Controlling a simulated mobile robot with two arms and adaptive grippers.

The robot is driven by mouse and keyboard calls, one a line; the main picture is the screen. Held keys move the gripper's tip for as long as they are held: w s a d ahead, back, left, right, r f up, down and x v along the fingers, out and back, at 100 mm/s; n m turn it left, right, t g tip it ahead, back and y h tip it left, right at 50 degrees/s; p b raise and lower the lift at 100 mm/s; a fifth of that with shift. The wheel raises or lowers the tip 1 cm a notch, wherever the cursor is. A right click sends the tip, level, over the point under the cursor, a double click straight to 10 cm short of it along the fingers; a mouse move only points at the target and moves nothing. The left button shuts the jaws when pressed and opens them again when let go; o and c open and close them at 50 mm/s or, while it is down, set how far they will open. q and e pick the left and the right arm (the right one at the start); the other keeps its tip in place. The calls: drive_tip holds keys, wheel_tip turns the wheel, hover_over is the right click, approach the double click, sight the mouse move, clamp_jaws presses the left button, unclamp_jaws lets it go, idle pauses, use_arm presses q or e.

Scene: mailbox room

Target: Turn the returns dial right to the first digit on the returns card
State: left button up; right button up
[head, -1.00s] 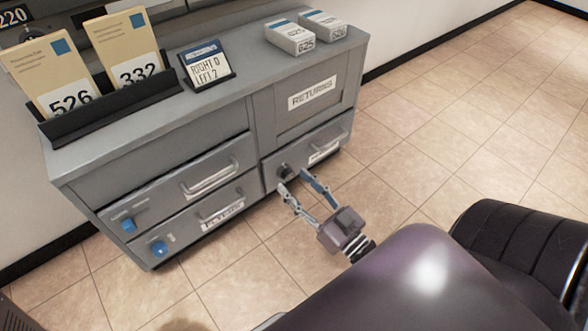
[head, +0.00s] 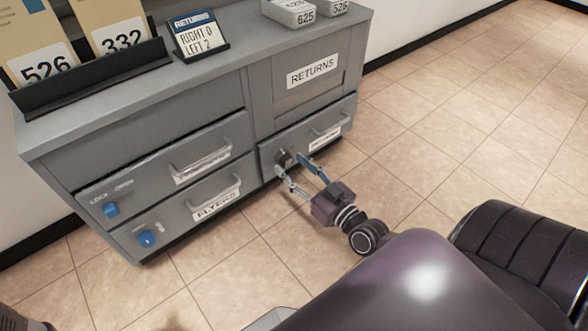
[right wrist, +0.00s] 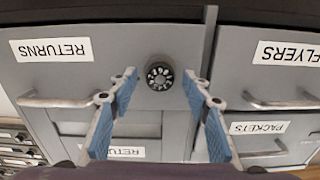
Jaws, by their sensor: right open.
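The returns dial (head: 283,157) is a small black knob at the left end of the lower right drawer. In the right wrist view the dial (right wrist: 160,76) shows white marks around its face; I cannot read its setting. My right gripper (head: 292,167) is open in front of the dial. In the right wrist view its blue-padded fingers (right wrist: 160,85) stand apart on either side of the dial, with visible gaps. The returns card (head: 197,38) stands on the cabinet top and reads "RIGHT 0, LEFT 2". My left gripper is not in view.
The returns drawer handle (head: 330,124) is right of the dial. Left of it are a flyers drawer (head: 190,212) and blue knobs (head: 147,238). A black rack (head: 90,78) holds envelopes, and small boxes (head: 289,12) stand on top. The tiled floor (head: 450,140) at right is clear.

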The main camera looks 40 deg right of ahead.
drive_tip(key=shift+c, duration=0.4)
drive_tip(key=c, duration=1.1)
drive_tip(key=shift+o, duration=0.2)
